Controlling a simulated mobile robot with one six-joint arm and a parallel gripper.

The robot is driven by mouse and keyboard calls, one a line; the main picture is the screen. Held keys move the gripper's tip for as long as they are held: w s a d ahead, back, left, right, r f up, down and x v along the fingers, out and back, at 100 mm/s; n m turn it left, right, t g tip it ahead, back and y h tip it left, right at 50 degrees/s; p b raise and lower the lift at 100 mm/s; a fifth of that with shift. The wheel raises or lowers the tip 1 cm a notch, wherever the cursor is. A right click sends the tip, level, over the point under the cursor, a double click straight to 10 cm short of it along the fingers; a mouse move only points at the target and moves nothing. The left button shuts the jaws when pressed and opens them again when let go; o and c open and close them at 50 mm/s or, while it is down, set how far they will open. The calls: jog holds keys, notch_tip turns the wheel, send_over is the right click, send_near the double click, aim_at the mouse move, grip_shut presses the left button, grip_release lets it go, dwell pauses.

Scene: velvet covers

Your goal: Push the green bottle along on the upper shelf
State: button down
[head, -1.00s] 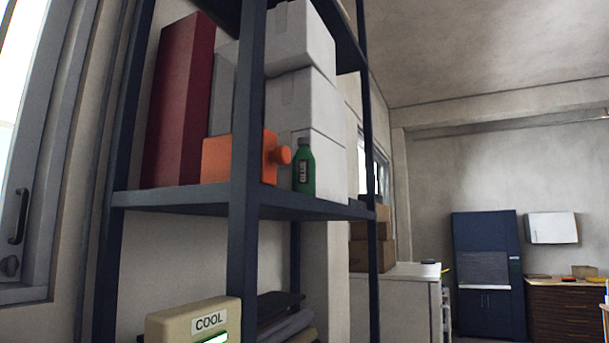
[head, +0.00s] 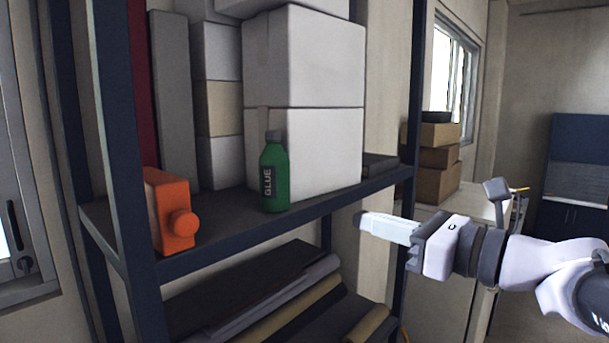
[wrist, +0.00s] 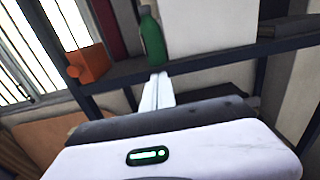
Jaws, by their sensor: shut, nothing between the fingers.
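The green glue bottle (head: 275,180) stands upright on the upper shelf (head: 232,228), close to its front edge and in front of a white box. The bottle also shows in the wrist view (wrist: 152,38), beyond my fingertips. My gripper (head: 362,222) is shut and empty. It is out in front of the shelf, to the right of the bottle and a little lower, apart from both. In the wrist view the closed fingers (wrist: 158,80) point toward the shelf edge below the bottle.
An orange object with a round knob (head: 170,212) stands left of the bottle on the same shelf. Stacked white boxes (head: 315,150) fill the space behind. A dark flat item (head: 380,165) lies at the shelf's right end. A blue post (head: 412,110) stands there. Rolled fabrics (head: 260,300) lie below.

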send_near(271, 196)
jog(key=w+p, duration=0.1)
jog(key=w+a+p, duration=0.1)
jog(key=w, duration=0.1)
jog(key=w+a+f, duration=0.1)
jog(key=w, duration=0.1)
jog(key=shift+w+p, duration=0.15)
jog(key=shift+p, duration=0.25)
jog(key=shift+w+a, duration=0.1)
jog(key=shift+w, duration=0.15)
jog(key=x, duration=0.7)
jog(key=shift+w+a+f+p, duration=0.1)
jog(key=shift+a+p, duration=0.05)
jog(key=shift+p, duration=0.2)
